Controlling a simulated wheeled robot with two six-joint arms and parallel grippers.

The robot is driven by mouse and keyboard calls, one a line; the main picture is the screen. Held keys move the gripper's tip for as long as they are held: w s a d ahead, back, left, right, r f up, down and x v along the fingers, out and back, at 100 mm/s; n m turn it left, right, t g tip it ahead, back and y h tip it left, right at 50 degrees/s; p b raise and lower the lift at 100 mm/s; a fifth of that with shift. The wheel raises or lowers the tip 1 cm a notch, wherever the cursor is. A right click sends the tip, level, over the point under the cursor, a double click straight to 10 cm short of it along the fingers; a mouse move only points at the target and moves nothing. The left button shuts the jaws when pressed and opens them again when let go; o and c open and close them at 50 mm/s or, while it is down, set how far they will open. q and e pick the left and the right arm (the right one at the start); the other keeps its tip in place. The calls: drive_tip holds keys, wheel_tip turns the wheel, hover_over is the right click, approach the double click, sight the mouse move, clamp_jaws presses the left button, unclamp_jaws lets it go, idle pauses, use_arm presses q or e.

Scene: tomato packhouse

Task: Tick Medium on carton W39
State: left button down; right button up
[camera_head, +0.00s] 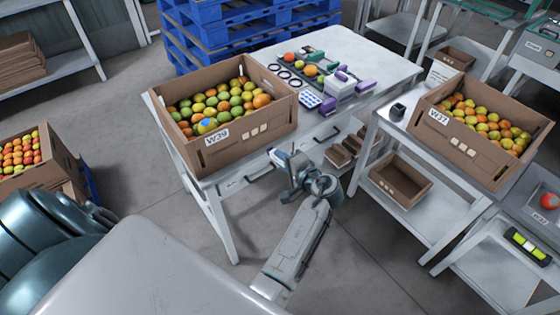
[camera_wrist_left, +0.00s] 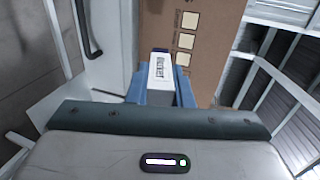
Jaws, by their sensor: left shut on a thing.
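Carton W39 (camera_head: 236,146) is a brown cardboard box of green, yellow and orange tomatoes on the near left corner of the white table. Its front has a white label and three pale tick squares (camera_head: 256,130). My left gripper (camera_head: 280,157) is in front of and below that face, shut on a white block-shaped marker. In the left wrist view the marker (camera_wrist_left: 161,72) stands between the blue fingers of the gripper (camera_wrist_left: 160,94). The carton's face (camera_wrist_left: 220,40) with its squares (camera_wrist_left: 186,41) is just beyond it. I see no clear mark in the squares; contact cannot be told.
Carton W37 (camera_head: 438,118) stands on the right table (camera_head: 395,125). A drawer handle (camera_head: 262,175) is under the table edge. Blue pallets (camera_head: 215,30) stand behind. Open floor lies in front.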

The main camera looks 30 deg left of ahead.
sight(268, 150)
use_arm(q)
drive_tip(key=shift+s+a+r+t+y, duration=0.1)
drive_tip(key=shift+s+r+t+y, duration=0.1)
drive_tip(key=shift+r, duration=0.3)
drive_tip(key=shift+s+a+r+t+y, duration=0.1)
drive_tip(key=shift+s+r+y, duration=0.1)
drive_tip(key=shift+r, duration=0.25)
drive_tip(key=shift+w+a, duration=0.1)
drive_tip(key=shift+a, duration=0.1)
drive_tip(key=shift+w+a, duration=0.2)
drive_tip(key=shift+a, duration=0.15)
drive_tip(key=shift+x, duration=0.95)
drive_tip(key=shift+w+a+r, duration=0.1)
drive_tip(key=shift+w+a, duration=0.1)
drive_tip(key=shift+a, duration=0.3)
drive_tip(key=shift+w+a+r, duration=0.1)
drive_tip(key=shift+w+a, duration=0.1)
drive_tip(key=shift+a, duration=0.3)
drive_tip(key=shift+w+a, duration=0.1)
drive_tip(key=shift+a, duration=0.1)
use_arm(e)
drive_tip(key=shift+s+d+f, duration=0.15)
drive_tip(key=shift+s+f, duration=0.1)
drive_tip(key=shift+s, duration=0.45)
drive_tip(key=shift+d+r, duration=0.1)
drive_tip(key=shift+d, duration=0.45)
